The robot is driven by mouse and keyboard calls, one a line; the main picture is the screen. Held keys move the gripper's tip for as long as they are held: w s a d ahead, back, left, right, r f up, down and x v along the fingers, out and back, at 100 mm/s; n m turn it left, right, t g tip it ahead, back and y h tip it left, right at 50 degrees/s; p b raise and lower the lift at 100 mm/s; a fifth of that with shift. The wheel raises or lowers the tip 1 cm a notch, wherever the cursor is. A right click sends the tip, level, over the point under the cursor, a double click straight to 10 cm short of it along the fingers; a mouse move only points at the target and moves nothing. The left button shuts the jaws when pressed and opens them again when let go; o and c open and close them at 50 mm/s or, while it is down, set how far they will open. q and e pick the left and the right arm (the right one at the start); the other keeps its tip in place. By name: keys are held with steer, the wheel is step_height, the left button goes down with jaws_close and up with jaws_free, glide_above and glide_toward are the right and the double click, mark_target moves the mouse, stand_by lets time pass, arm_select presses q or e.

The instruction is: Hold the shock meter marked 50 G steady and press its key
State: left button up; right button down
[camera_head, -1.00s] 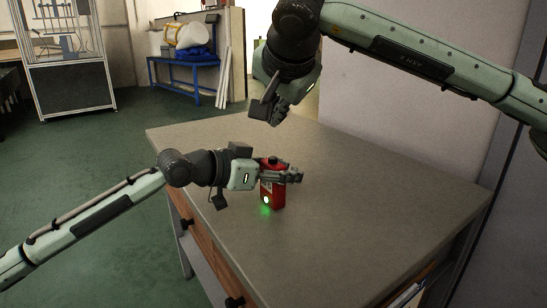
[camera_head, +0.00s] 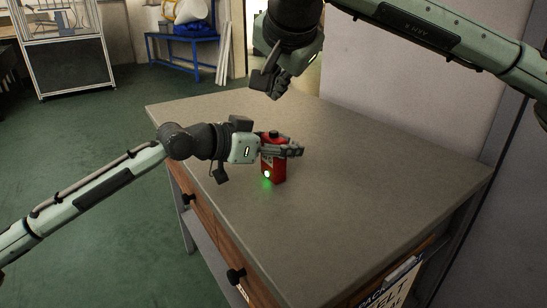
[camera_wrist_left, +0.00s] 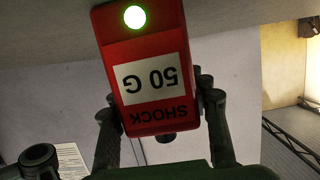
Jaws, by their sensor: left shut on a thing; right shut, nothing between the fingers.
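The red shock meter (camera_head: 274,174) stands upright on the table, with a lit green light on its lower front. In the left wrist view the meter (camera_wrist_left: 112,50) appears upside down, its white label reading SHOCK 50 G, and the green light (camera_wrist_left: 134,17) glows. A black knob-like part (camera_head: 273,134), perhaps the key, tops it. My left gripper (camera_head: 287,150) is shut on the meter's upper body, one finger on each side. My right gripper (camera_head: 266,86) is shut and empty, above and behind the meter, apart from it.
The grey tabletop (camera_head: 350,190) is otherwise clear around the meter. Its front has drawers with black knobs (camera_head: 236,275). A pale wall panel (camera_head: 410,90) stands behind the table. A blue bench (camera_head: 185,45) and a framed cabinet (camera_head: 70,60) stand on the green floor farther back.

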stand_by(0.4)
arm_select(q)
steer(key=o, duration=1.5)
steer(key=shift+c, duration=0.2)
